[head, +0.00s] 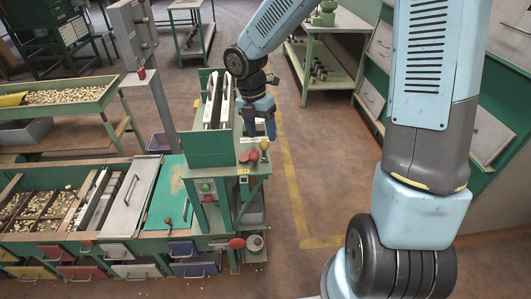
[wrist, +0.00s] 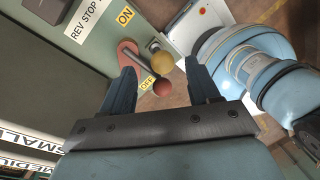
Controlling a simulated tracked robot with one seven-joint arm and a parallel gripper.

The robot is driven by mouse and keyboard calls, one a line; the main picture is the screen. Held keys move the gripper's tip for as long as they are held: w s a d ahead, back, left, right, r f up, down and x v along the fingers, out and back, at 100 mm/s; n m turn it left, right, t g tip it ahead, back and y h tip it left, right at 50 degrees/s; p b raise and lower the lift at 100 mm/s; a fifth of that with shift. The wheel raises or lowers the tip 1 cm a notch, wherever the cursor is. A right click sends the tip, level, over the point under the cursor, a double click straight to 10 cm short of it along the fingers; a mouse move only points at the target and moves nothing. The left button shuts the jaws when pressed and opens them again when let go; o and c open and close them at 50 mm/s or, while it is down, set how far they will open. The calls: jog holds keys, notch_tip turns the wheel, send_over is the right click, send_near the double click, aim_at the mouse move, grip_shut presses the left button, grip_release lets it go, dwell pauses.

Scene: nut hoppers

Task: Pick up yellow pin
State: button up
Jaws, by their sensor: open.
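The yellow pin (wrist: 161,69) shows in the wrist view as a round yellow knob, between the tips of my gripper (wrist: 160,72). The jaws are open, with one blue finger on each side, and I see no contact. A red ball knob (wrist: 163,88) on a dark lever is close to it, slightly nearer the gripper base. In the head view the yellow knob (head: 264,144) stands at the right end of the green machine's top. My gripper (head: 258,132) points down over that end; the exact gap is hard to tell.
Red knobs (head: 253,155) sit beside the yellow one on the green machine (head: 210,145). Nut hoppers (head: 50,200) fill the left. A green shelf (head: 318,75) stands behind. Brown floor (head: 310,170) is open to the right, below my arm.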

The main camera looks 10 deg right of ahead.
aim_at(265, 145)
jog(key=shift+s+d+f, duration=0.15)
jog(key=shift+f, duration=0.7)
jog(key=shift+s+d+f, duration=0.15)
jog(key=shift+f, duration=0.7)
jog(key=shift+s+d+f, duration=0.15)
jog(key=shift+f, duration=0.7)
jog(key=c, duration=1.1)
